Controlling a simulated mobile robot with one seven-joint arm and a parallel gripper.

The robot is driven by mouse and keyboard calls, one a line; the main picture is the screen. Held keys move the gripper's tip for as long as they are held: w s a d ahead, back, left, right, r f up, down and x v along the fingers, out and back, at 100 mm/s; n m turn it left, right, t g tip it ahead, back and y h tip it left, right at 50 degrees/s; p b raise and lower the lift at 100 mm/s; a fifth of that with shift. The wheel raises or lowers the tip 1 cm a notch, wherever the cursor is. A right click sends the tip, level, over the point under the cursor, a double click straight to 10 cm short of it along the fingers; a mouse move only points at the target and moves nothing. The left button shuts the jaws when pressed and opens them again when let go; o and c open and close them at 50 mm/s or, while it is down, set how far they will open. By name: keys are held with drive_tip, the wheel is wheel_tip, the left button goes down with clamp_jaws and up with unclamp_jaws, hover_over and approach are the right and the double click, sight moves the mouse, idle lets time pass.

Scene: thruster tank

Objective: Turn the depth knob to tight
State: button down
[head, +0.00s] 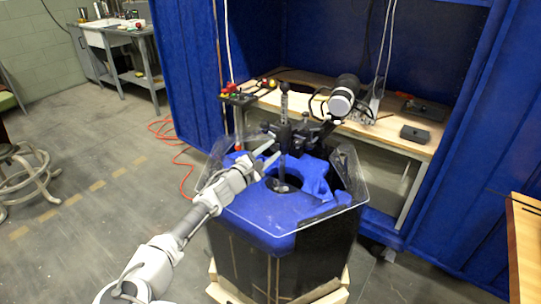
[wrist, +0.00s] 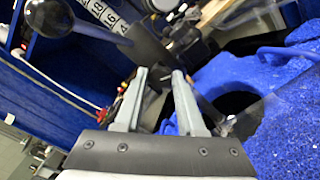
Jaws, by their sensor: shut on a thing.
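The thruster's dark upright shaft (head: 284,107) stands in a black clamp mount (head: 297,136) at the back of the blue-topped tank. My gripper (head: 271,154) reaches in from the left, beside the shaft just below the mount. In the wrist view my gripper (wrist: 160,73) has its two grey fingers a small gap apart, shut on a small part at the collar. This appears to be the depth knob; its outline and setting cannot be made out.
The tank's blue top (head: 262,215) has a round opening below my gripper, with a clear raised guard (head: 345,175) around it. A wooden bench (head: 398,130) with a grey cylindrical device (head: 342,99) stands behind. Open floor lies left.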

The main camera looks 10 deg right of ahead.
drive_tip(key=m, duration=0.1)
drive_tip(key=m+b, duration=0.2)
drive_tip(key=shift+f+m, duration=0.25)
drive_tip(key=shift+m, duration=0.15)
drive_tip(key=m+b, duration=0.3)
drive_tip(key=shift+f+m, duration=0.1)
drive_tip(key=shift+m, duration=0.2)
drive_tip(key=m+b, duration=0.3)
drive_tip(key=b, duration=0.1)
drive_tip(key=shift+m, duration=0.4)
drive_tip(key=shift+m+b, duration=0.65)
drive_tip(key=shift+m, duration=0.15)
drive_tip(key=shift+r, duration=0.2)
drive_tip(key=c, duration=0.5)
unclamp_jaws()
